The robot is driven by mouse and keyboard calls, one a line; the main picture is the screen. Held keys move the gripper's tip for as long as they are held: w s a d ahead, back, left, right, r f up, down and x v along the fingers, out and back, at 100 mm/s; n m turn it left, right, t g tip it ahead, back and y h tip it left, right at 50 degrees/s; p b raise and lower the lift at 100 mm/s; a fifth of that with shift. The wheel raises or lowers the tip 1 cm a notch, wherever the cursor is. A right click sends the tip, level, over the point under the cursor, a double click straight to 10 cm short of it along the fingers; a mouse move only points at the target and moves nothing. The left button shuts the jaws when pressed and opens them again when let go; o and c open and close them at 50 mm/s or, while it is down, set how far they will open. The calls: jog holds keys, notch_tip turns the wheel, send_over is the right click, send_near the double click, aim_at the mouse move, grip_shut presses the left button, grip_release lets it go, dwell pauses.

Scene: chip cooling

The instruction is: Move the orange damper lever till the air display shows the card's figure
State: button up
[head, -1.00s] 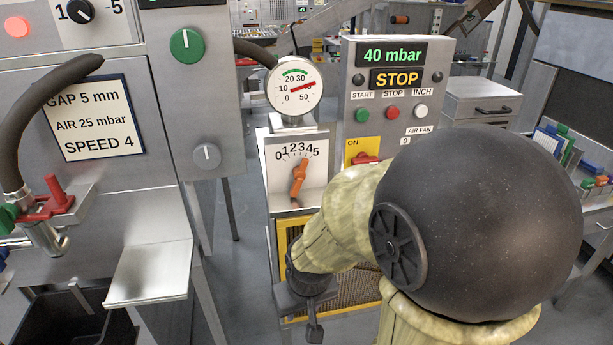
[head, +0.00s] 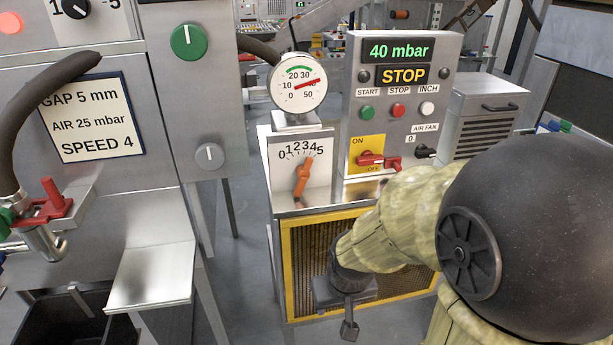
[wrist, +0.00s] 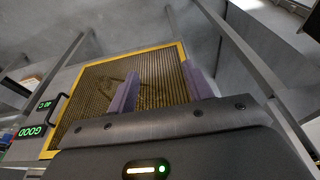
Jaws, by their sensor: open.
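The orange damper lever (head: 302,180) stands on a plate with a 0 to 5 scale (head: 302,147). It tilts slightly right, its tip between 3 and 4. The air display (head: 395,52) reads 40 mbar in green. The card (head: 92,118) reads GAP 5 mm, AIR 25 mbar, SPEED 4. My gripper (head: 349,325) is below and right of the lever, in front of the yellow-framed grille (head: 290,260), not touching the lever. In the wrist view its two purple fingers (wrist: 160,88) are apart and empty, with the grille (wrist: 95,85) beyond; the lever is not seen there.
A round gauge (head: 298,82) stands above the lever plate, its red needle between 30 and 50. The STOP panel (head: 402,75) has START, STOP and INCH buttons, with a red switch (head: 370,158) below. A metal shelf (head: 150,275) juts out at left.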

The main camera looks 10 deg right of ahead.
jog(key=w+m+t+b, duration=0.3)
jog(key=w+t+b, duration=0.4)
jog(key=w+b, duration=0.15)
jog(key=w+r+m+t+b, duration=0.3)
jog(key=r+t+b, duration=0.2)
jog(key=r+t, duration=0.3)
notch_tip(320, 180, up, 3)
jog(key=shift+w+a+f+b, duration=0.1)
jog(key=shift+w+a+b, duration=0.1)
jog(key=shift+w+b, duration=0.15)
jog(key=shift+w+p, duration=0.1)
jog(key=shift+p, duration=0.2)
jog(key=w+p, duration=0.7)
jog(key=p, duration=0.4)
jog(key=shift+w+r+p, duration=0.25)
jog(key=shift+w+p, duration=0.1)
jog(key=shift+p, duration=0.05)
